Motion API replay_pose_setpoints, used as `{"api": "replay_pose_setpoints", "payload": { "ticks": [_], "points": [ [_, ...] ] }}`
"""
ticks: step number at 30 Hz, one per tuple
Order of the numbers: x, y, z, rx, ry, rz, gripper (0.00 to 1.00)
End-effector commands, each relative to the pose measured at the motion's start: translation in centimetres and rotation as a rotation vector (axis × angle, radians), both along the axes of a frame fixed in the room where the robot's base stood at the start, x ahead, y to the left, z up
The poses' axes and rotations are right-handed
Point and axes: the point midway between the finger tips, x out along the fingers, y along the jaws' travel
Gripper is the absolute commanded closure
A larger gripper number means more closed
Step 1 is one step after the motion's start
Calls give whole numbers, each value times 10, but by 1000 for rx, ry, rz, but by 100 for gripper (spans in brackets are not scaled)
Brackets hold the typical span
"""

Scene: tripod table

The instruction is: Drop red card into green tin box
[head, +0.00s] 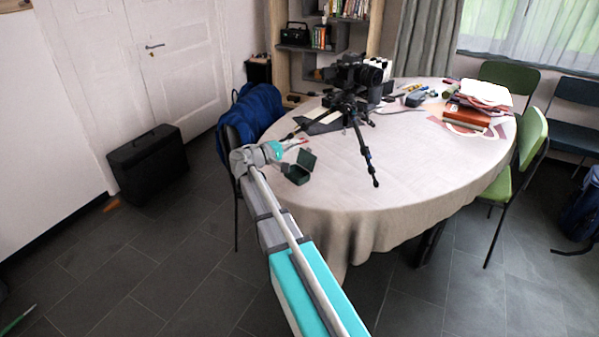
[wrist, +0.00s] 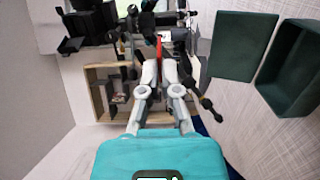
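The green tin box (head: 297,175) stands open near the left edge of the table, its lid (head: 308,159) raised. In the wrist view the lid (wrist: 242,46) and the open box (wrist: 291,66) are at the upper right, beside the fingers. My gripper (head: 292,142) is just behind and left of the box in the head view, apart from it. In the wrist view my gripper (wrist: 159,57) has its fingers nearly together on the red card (wrist: 159,44), seen as a thin red strip between the tips. The fingers hide part of the card.
A black tripod (head: 357,135) with a camera stands on the round table (head: 330,195), right of the box. Books and papers (head: 470,117) lie at the table's right. A chair with a blue jacket (head: 256,112) is at the left. The table's front is clear.

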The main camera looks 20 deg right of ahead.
Motion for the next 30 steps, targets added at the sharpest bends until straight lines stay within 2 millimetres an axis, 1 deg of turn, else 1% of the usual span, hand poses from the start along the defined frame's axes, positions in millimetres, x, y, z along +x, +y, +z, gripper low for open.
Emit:
{"api": "replay_pose_setpoints", "payload": {
  "ticks": [5,11,17,30],
  "points": [
    [0,0,0,0,0,1,100],
    [0,0,-5,0,0,1,100],
    [0,1,-17,0,0,1,100],
    [0,1,-51,0,0,1,100]
  ]
}}
